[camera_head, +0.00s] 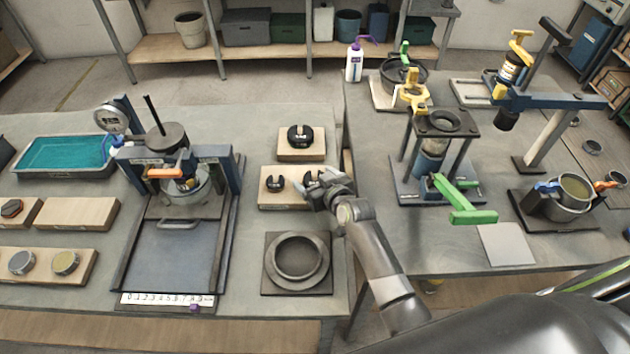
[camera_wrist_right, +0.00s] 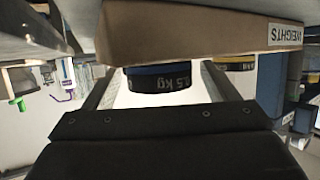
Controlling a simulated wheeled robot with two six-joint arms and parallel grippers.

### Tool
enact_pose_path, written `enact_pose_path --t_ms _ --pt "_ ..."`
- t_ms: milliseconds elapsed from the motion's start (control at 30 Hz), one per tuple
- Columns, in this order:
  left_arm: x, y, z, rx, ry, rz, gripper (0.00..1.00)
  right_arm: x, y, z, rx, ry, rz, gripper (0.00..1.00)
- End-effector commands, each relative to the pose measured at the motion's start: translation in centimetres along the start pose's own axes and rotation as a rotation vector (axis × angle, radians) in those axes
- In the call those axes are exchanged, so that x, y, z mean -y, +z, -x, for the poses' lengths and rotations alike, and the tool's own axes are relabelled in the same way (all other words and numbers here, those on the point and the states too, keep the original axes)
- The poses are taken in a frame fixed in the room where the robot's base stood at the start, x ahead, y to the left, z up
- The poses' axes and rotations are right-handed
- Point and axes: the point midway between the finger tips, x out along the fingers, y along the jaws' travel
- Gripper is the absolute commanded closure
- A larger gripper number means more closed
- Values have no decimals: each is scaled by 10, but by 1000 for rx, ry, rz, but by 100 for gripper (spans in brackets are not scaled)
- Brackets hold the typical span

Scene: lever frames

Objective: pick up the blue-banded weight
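The blue-banded weight (camera_wrist_right: 160,77), dark and marked "5 kg" with its first character unclear, sits on a wooden weights board (camera_wrist_right: 180,30), which appears upside down in the right wrist view. In the head view this weight (camera_head: 311,178) is at the right of the middle board (camera_head: 268,201), partly hidden by my right gripper (camera_head: 315,189). My right gripper's fingers (camera_wrist_right: 160,85) are apart, one on each side of the weight. Contact with it cannot be made out. A yellow-banded weight (camera_wrist_right: 236,63) is beside it; the dark weight (camera_head: 275,183) is at the left. My left gripper is not in view.
A larger black weight (camera_head: 300,136) sits on a board behind. A square block with a ring (camera_head: 298,258) stands in front. A press with a tray (camera_head: 176,250) is to the left. A second table (camera_head: 400,240) with a green-handled stand (camera_head: 460,200) is to the right.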

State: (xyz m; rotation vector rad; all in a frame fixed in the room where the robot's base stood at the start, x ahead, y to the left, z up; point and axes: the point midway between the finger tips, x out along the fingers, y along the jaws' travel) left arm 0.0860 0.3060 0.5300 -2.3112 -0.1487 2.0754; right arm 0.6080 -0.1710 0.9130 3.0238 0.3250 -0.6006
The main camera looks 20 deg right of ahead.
Motion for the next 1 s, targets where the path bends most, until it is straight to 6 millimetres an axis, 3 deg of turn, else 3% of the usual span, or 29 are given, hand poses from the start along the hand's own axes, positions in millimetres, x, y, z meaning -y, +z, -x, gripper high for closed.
enact_pose_path --t_ms 67,400,733,1000 --pt "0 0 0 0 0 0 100 0 0 0 0 0 0 30" --pt "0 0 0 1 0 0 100 0 0 0 1 0 0 75" --pt "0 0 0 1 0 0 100 0 -8 2 -6 0 2 75" --pt "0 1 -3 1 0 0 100 0 -46 18 -10 0 2 75"
